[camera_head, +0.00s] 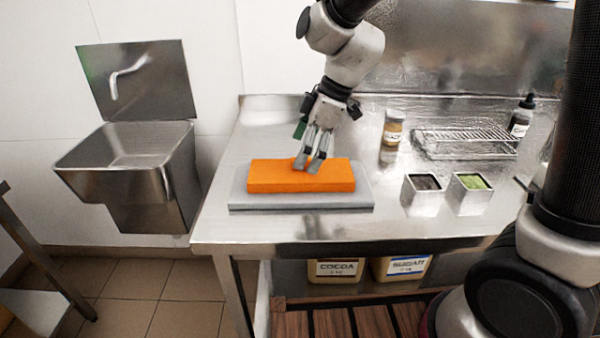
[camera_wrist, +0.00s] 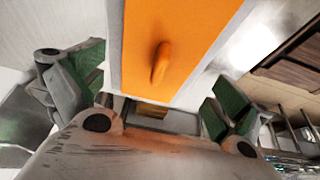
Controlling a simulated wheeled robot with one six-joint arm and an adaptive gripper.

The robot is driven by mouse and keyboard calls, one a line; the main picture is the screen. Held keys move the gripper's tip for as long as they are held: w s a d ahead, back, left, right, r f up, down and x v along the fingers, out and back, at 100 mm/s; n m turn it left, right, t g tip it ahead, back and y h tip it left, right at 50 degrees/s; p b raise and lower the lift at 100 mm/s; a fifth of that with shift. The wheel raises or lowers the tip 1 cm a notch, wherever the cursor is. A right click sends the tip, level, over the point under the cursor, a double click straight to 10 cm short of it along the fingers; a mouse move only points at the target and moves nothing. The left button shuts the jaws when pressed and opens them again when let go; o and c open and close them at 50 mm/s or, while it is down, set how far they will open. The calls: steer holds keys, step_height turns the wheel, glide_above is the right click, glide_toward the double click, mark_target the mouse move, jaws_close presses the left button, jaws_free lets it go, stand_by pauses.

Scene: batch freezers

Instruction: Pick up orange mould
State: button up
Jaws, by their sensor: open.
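The orange mould (camera_head: 300,180) is a flat rectangular block lying on a grey slab (camera_head: 300,206) on the steel table. In the wrist view the orange mould (camera_wrist: 170,30) fills the upper middle, with a raised orange knob on its face. My gripper (camera_head: 312,163) points down over the mould's middle, and its fingertips overlap the mould's top in the head view. In the wrist view my gripper (camera_wrist: 157,92) is open, its green-padded fingers standing apart on either side of the mould. I cannot tell whether the fingers touch it.
A jar (camera_head: 391,130), a wire rack (camera_head: 465,141), a dark bottle (camera_head: 521,116) and two metal containers, one dark-filled (camera_head: 424,195) and one green-filled (camera_head: 469,194), stand to the right. A sink (camera_head: 135,160) is at the left. The tabletop left of the slab is clear.

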steer(key=x, duration=0.4)
steer(key=shift+d+f, duration=0.25)
steer(key=shift+d, duration=0.1)
steer(key=c, duration=0.8)
step_height(320, 180, up, 10)
steer(key=shift+r, duration=0.1)
